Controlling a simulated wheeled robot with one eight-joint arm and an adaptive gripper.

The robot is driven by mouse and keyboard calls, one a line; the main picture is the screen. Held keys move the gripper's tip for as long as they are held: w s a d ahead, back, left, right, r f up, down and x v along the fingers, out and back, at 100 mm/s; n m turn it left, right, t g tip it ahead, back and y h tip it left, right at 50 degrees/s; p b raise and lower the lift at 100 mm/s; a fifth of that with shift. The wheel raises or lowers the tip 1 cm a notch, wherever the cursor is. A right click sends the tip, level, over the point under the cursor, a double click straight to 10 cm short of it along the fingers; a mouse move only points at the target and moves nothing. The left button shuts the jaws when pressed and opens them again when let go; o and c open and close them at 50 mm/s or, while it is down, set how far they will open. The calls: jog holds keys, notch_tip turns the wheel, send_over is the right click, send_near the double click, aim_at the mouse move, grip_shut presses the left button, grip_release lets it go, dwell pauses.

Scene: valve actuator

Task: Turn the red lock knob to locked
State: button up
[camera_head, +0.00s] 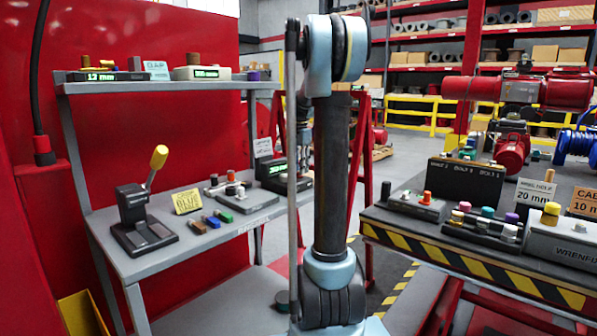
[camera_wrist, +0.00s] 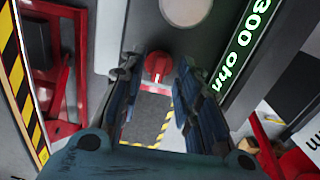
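The red lock knob (camera_wrist: 157,66), with a white pointer mark, sits on a grey panel (camera_wrist: 130,22) in the wrist view. The mark points toward the bottom of the picture. My gripper (camera_wrist: 156,72) is open, with one dark finger on each side of the knob and a visible gap on both sides. How deep the fingertips reach beside the knob is hard to tell. In the head view my own arm stands in the middle and hides my gripper and the knob.
A green "300 ohm" display (camera_wrist: 243,35) lies right of the knob, near my right finger. A round white part (camera_wrist: 184,10) is above it. In the head view, a grey workbench (camera_head: 160,262) with devices stands left, and a striped-edge table (camera_head: 470,262) stands right.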

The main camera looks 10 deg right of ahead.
notch_tip(320, 180, up, 11)
dwell(0.4)
jog(key=s+a+f+n+t, duration=0.1)
jog(key=s+a+f+n, duration=0.15)
jog(key=s+f, duration=0.55)
jog(key=s+a+f+n, duration=0.1)
jog(key=s+f+n, duration=0.25)
jog(key=s, duration=0.85)
jog(key=s+a+f+n+t, duration=0.1)
jog(key=s+a+f+n, duration=0.1)
jog(key=s+f, duration=0.6)
jog(key=s+f+n, duration=0.2)
jog(key=s+f, duration=0.8)
jog(key=shift+s+a+n, duration=0.3)
jog(key=shift+s, duration=0.1)
